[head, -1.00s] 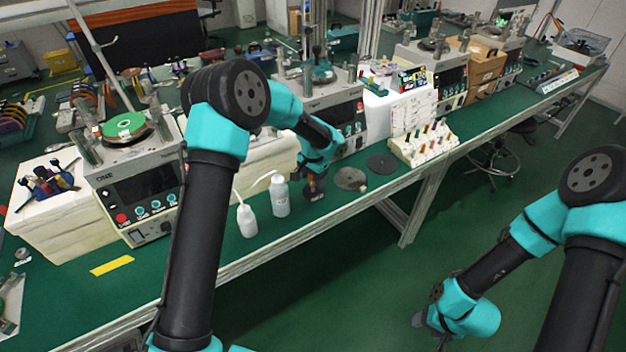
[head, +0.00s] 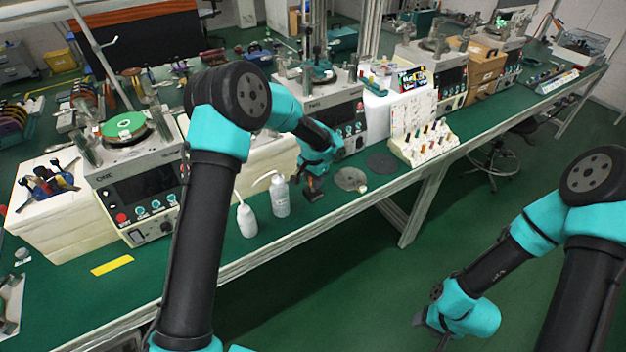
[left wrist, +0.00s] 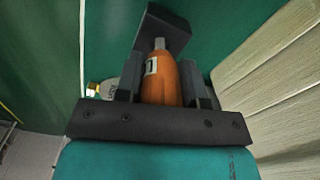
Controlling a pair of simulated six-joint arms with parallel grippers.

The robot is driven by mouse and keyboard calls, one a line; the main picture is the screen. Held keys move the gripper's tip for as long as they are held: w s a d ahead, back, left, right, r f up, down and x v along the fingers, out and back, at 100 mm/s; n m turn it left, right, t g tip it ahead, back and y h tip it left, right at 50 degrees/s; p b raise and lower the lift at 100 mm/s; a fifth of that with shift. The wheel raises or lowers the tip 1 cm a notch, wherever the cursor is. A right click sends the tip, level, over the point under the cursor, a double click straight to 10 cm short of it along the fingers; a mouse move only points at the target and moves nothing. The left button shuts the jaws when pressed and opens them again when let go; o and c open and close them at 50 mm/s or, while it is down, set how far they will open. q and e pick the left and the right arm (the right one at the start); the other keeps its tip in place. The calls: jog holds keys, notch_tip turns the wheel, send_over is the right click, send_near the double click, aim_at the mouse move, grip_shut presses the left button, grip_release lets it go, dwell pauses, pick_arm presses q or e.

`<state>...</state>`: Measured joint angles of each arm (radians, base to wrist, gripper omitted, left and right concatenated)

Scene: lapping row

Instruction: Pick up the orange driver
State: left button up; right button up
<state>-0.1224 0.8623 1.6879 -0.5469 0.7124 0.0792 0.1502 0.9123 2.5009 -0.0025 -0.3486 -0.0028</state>
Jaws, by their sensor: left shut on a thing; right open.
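The orange driver (left wrist: 162,85) lies between the fingers of my left gripper (left wrist: 160,92) in the left wrist view. It has a grey nose and a black block (left wrist: 165,30) at its far end. In the head view, my left gripper (head: 314,178) is shut on the driver over the green bench, right of the white bottles. Only the driver's dark lower end (head: 313,189) shows below the jaws there; I cannot tell how far it is off the bench. My right gripper (head: 432,322) is open and empty, low at the right, away from the bench.
Two white bottles (head: 279,196) (head: 246,219) stand close left of the driver. A grey disc (head: 348,178) lies right of it, with a small pale thing (head: 362,189) at its front edge. A dark disc (head: 382,163) and a white rack (head: 425,146) are further right.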

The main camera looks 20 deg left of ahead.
pick_arm(q)
jog(key=c, duration=0.3)
jog(key=shift+r, duration=0.1)
jog(key=shift+r, duration=1.5)
jog(key=shift+s+r, duration=0.2)
jog(key=shift+r, duration=0.05)
jog(key=s+d+r, duration=0.1)
jog(key=s+d, duration=0.3)
jog(key=s, duration=1.1)
jog(key=shift+d+r, duration=0.15)
jog(key=shift+d, duration=0.05)
